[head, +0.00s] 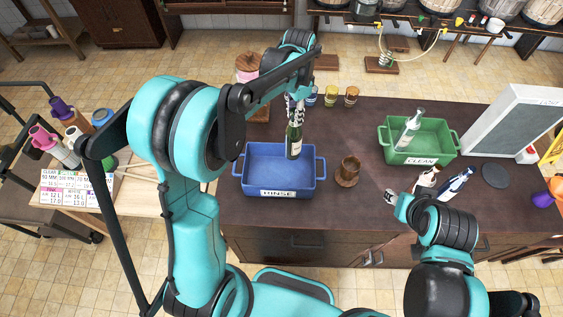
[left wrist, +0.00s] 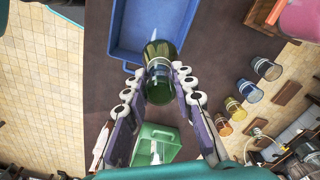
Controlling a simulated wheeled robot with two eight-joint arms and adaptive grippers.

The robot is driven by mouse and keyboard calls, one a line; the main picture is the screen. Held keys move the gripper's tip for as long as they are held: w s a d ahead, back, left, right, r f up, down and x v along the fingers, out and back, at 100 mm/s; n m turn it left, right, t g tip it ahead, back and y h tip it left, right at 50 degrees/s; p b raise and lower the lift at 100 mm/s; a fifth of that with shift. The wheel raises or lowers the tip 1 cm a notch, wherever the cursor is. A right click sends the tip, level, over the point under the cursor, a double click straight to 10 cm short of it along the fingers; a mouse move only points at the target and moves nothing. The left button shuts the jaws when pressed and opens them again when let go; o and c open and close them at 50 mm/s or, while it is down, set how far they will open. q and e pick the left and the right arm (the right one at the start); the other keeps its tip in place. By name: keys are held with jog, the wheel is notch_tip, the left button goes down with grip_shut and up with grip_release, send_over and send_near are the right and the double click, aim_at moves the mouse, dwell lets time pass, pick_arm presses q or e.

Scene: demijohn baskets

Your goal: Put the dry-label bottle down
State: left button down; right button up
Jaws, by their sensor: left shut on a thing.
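My left gripper (head: 295,104) is shut on a dark green bottle (head: 294,142) with a pale band. It holds the bottle neck-up above the blue RINSE tub (head: 270,192), near the tub's right side. In the left wrist view the left gripper's fingers (left wrist: 161,84) close on both sides of the bottle (left wrist: 160,88), and the blue tub (left wrist: 120,40) lies beyond. I cannot read the bottle's label. My right gripper (head: 393,197) is low at the right of the counter, mostly hidden by its arm; its jaws are unclear.
A green CLEAN tub (head: 418,157) with a bottle in it stands at the right. Several small cups line the counter's back edge.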

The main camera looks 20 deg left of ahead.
pick_arm(q)
jog(key=shift+a+f, duration=0.15)
jog(key=shift+a, duration=0.05)
jog(key=s+a+f, duration=0.6)
jog(key=a+f, duration=0.3)
jog(key=f, duration=0.1)
jog(key=shift+a+f, duration=0.25)
jog(key=shift+f, duration=0.05)
jog(key=shift+f, duration=0.15)
jog(key=c, duration=1.3)
grip_release()
jog(key=shift+o, duration=0.2)
